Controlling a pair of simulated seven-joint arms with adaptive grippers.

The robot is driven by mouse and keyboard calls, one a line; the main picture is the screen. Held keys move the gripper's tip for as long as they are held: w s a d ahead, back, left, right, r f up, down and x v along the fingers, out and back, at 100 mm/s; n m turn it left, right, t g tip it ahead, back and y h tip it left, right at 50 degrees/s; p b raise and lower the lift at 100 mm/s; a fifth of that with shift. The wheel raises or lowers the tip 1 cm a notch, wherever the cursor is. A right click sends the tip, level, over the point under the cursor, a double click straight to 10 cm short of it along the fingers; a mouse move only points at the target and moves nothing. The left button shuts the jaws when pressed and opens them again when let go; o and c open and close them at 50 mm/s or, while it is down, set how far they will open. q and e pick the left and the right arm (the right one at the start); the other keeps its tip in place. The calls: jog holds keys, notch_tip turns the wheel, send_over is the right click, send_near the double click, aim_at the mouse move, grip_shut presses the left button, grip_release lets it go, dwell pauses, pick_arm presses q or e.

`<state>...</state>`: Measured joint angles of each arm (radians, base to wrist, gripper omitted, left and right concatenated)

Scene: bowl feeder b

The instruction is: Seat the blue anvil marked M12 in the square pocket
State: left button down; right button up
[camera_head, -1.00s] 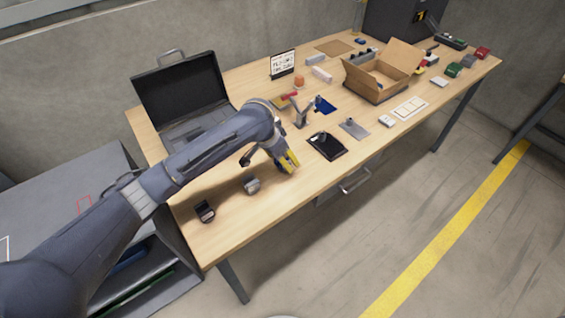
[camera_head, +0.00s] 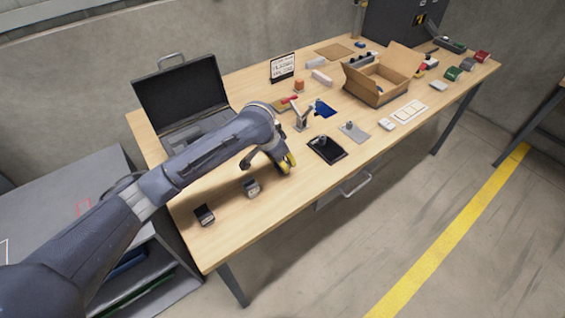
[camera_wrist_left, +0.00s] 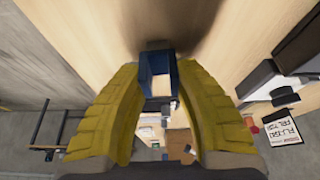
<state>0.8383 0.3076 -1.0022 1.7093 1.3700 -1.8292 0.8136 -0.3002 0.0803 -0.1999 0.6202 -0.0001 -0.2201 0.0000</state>
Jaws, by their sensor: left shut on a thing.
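My left gripper (camera_head: 289,163) is over the front half of the table, its yellow fingers pointing down to the right. In the left wrist view the gripper (camera_wrist_left: 160,80) is shut on a blue anvil (camera_wrist_left: 157,68), a small block with a pale face between the fingertips. Its M12 mark is not readable, and fingers and wrist hide the anvil in the head view. A black plate (camera_head: 327,150) with a small grey part on it lies just right of the gripper. I cannot make out a square pocket. My right gripper is not in view.
Two small dark blocks, one nearer (camera_head: 204,216) and one beside the wrist (camera_head: 251,189), stand at the left front. A grey clamp (camera_head: 304,118), a grey plate (camera_head: 353,132) and an open cardboard box (camera_head: 375,91) lie beyond. An open black case (camera_head: 181,97) stands back left.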

pick_arm(q)
notch_tip(320, 180, up, 19)
jog(key=w+a+r+n+t+y, duration=0.1)
jog(key=w+a+r+n+y, duration=0.15)
jog(key=w+a+n, duration=0.6)
jog(key=w+a+n+y, duration=0.3)
jog(key=w+a+n, duration=0.55)
jog(key=a, duration=0.35)
jog(key=shift+y, duration=0.25)
jog(key=f, duration=2)
jog(key=shift+w+a, duration=0.25)
jog(key=shift+f, duration=0.15)
jog(key=c, duration=1.1)
grip_release()
jog(key=shift+o, duration=0.2)
